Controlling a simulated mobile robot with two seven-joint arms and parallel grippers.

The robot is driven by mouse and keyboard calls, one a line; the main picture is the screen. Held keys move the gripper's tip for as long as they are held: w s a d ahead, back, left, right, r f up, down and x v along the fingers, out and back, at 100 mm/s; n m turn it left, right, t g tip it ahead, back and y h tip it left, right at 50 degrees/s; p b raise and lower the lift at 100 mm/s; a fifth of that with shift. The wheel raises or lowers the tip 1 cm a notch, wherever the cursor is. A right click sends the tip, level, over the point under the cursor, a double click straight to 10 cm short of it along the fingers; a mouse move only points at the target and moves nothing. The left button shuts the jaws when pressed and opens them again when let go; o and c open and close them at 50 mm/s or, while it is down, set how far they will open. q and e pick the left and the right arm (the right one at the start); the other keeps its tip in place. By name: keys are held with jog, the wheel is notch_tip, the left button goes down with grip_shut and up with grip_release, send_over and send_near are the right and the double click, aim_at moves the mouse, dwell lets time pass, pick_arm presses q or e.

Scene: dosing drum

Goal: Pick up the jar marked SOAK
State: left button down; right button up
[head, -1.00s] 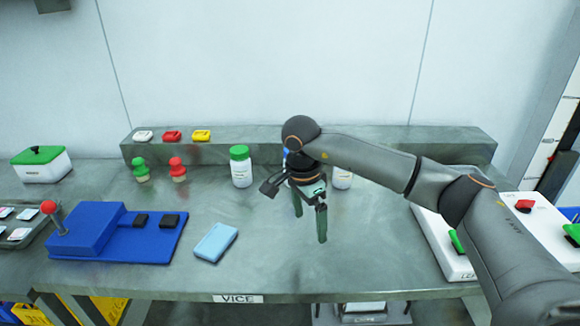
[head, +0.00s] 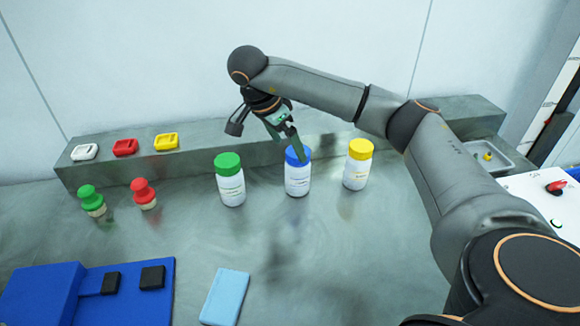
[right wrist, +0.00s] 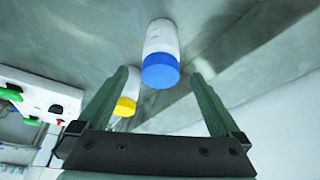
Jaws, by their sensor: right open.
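Three white jars stand upright in a row on the bench: a green-lidded jar (head: 230,186), a blue-lidded jar (head: 298,180) and a yellow-lidded jar (head: 356,170). Their labels are too small to read, so I cannot tell which is marked SOAK. My right gripper (head: 290,143) is open and empty, its fingers pointing down at the blue lid and overlapping it in the head view. In the right wrist view the blue-lidded jar (right wrist: 161,62) shows between and beyond the fingers. The yellow-lidded jar (right wrist: 126,105) is partly behind one finger. My left gripper is out of view.
A raised ledge (head: 90,175) behind the jars carries white, red and yellow pieces. Green (head: 91,200) and red (head: 143,194) knobbed stoppers stand left of the jars. A blue fixture (head: 60,295) and a light-blue block (head: 225,296) lie in front.

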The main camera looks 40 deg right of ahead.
aim_at(294, 155)
jog(key=x, duration=0.2)
jog(key=b+x, duration=0.1)
jog(key=x, duration=0.1)
jog(key=shift+s+d+f, duration=0.1)
jog(key=shift+s+f, duration=0.1)
jog(key=shift+f, duration=0.15)
jog(key=x, duration=0.6)
jog(key=shift+w+d+f, duration=0.1)
jog(key=shift+w+d, duration=0.15)
jog(key=shift+d, duration=0.1)
jog(key=c, duration=1.3)
